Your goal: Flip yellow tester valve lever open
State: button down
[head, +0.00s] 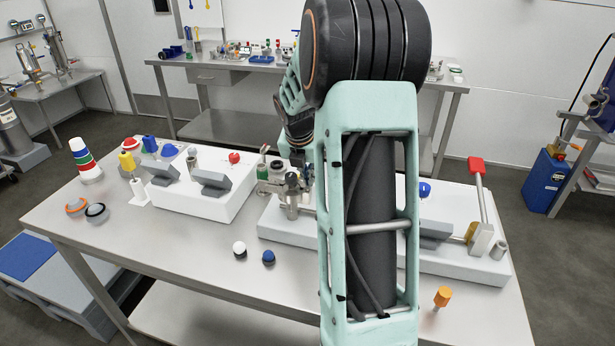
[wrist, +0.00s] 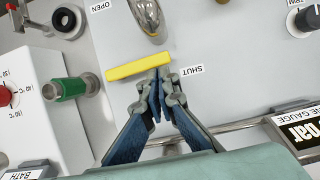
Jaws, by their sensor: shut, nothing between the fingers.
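The yellow lever (wrist: 137,67) lies nearly level in the wrist view, its right end slightly higher, on a light grey panel. A SHUT label (wrist: 191,70) is just right of its right end, and an OPEN label (wrist: 101,5) is higher up to the left. My gripper (wrist: 160,78) is shut and empty, its fingertips at the lever's right end on the lower side. I cannot tell whether they touch it. The lever's pivot is not clear. In the head view my arm covers much of the bench, and I cannot make out the lever.
In the wrist view a rounded metal fitting (wrist: 147,18) stands above the lever, a green knob (wrist: 68,89) to the left, and a gauge box (wrist: 299,131) at lower right. In the head view, a red-topped lever (head: 478,167) rises at the right and loose knobs (head: 268,257) lie in front.

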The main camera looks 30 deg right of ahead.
jog(key=shift+d+r+p, duration=0.1)
jog(key=shift+d+p, duration=0.15)
jog(key=shift+p, duration=0.15)
jog(key=shift+w+d+p, duration=0.25)
jog(key=shift+d+p, duration=0.2)
jog(key=shift+p, duration=0.5)
jog(key=shift+w+d+p, duration=0.35)
jog(key=shift+d+p, duration=0.1)
jog(key=shift+p, duration=0.35)
jog(key=shift+w+d, duration=0.1)
